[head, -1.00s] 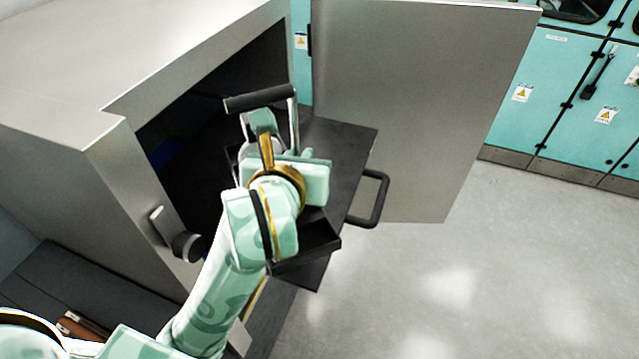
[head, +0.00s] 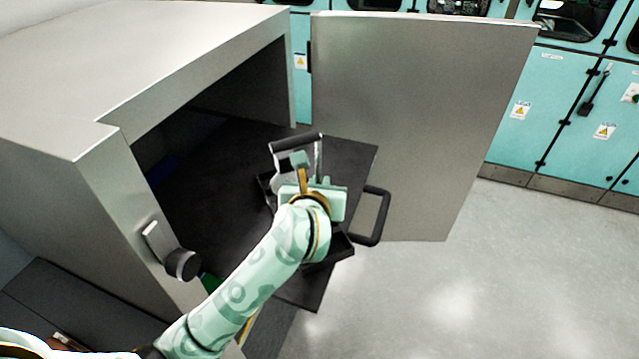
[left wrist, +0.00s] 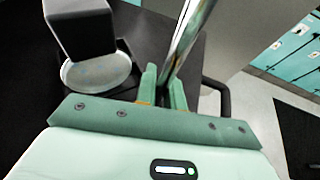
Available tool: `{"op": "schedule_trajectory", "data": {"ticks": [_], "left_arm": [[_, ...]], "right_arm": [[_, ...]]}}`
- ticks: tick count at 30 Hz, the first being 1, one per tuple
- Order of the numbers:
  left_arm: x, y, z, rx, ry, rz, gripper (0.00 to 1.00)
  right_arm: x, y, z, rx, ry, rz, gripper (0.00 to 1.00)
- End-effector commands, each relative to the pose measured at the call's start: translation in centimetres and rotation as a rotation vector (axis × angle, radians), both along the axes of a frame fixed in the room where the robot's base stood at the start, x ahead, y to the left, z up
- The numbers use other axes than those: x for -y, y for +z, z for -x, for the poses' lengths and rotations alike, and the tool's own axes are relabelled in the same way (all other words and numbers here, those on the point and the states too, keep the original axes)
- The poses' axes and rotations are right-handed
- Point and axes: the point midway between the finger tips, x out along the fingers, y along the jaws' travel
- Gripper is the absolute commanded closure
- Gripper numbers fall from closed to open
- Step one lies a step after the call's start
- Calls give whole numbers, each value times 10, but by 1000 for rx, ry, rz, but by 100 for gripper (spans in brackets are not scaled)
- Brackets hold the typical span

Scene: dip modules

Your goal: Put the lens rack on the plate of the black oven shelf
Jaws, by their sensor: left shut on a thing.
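The lens rack is a black tray (head: 340,247) with a bright metal post (head: 318,155) and a black bar handle (head: 297,142) on top. A pale round lens (left wrist: 100,72) shows in the left wrist view beside the post. My left gripper (head: 309,184) is shut on the metal post; its fingers (left wrist: 163,88) close around it in the left wrist view. The rack is upright over the outer part of the black oven shelf's plate (head: 215,190). My arm hides much of the tray, and I cannot tell whether it touches the plate. My right gripper is out of view.
The grey oven (head: 110,180) stands at left with its door (head: 410,120) swung open behind the shelf. A dark ledge (head: 60,295) lies at lower left.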

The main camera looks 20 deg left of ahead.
Motion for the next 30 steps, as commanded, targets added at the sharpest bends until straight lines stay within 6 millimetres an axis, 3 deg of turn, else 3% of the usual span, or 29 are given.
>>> {"op": "schedule_trajectory", "data": {"ticks": [5,6,8,20,30], "left_arm": [[0,-1,0,3,0,0,100],[0,-2,0,0,0,0,84],[0,-1,0,0,0,0,68],[2,4,7,1,-2,3,68],[13,33,76,0,-2,4,68]], "right_arm": [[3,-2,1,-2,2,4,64],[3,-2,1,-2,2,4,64],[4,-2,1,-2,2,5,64],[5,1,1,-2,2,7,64],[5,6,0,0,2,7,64]]}}
